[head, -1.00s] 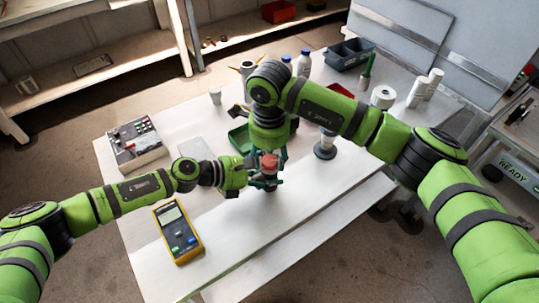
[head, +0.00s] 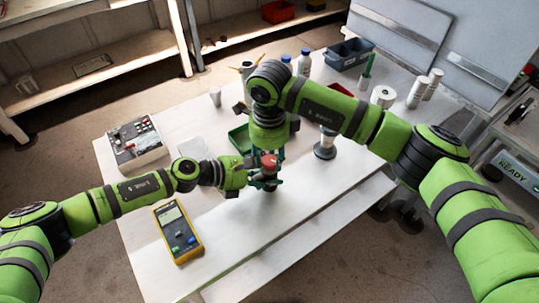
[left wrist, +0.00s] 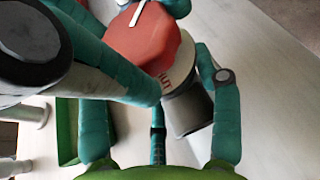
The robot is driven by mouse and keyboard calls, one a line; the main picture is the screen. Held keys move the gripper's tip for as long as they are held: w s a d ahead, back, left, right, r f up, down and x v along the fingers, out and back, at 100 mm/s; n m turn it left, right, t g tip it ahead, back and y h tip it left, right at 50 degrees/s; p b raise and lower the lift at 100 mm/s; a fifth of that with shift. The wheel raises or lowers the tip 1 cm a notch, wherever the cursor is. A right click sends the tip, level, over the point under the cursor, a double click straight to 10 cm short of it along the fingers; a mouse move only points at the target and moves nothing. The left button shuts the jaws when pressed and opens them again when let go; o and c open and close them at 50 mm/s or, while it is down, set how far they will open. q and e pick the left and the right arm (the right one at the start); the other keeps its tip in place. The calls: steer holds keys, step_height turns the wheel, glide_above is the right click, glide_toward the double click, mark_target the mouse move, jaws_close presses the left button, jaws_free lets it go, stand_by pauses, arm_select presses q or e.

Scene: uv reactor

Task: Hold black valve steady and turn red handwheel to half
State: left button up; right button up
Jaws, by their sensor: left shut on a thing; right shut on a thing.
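The valve stands upright on the white table, with a black body (left wrist: 188,112) and a red handwheel (head: 268,161) on top. In the left wrist view the red handwheel (left wrist: 142,42) is above a pale disc with lettering (left wrist: 180,66). My left gripper (head: 262,181) comes in from the left and is shut on the black valve body; its teal fingers show in the left wrist view (left wrist: 160,112). My right gripper (head: 269,156) points down from above, shut on the red handwheel. The fingers partly hide the wheel, and its exact turn cannot be read.
A yellow multimeter (head: 179,231) lies at the front left, a boxed instrument (head: 137,141) behind it. A green tray (head: 239,139) is behind the grippers. A grey-white stand (head: 325,145) is to the right. The front right tabletop is clear.

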mark_target(269, 162)
arm_select(q)
steer(key=shift+s+f, duration=0.2)
steer(key=shift+f, duration=0.15)
arm_select(e)
steer(key=o, duration=0.9)
step_height(269, 162, up, 12)
steer(key=shift+s, duration=0.3)
arm_select(q)
steer(key=o, duration=1.4)
steer(key=shift+o, duration=0.4)
steer(key=shift+w, duration=0.15)
steer(key=shift+r, duration=0.1)
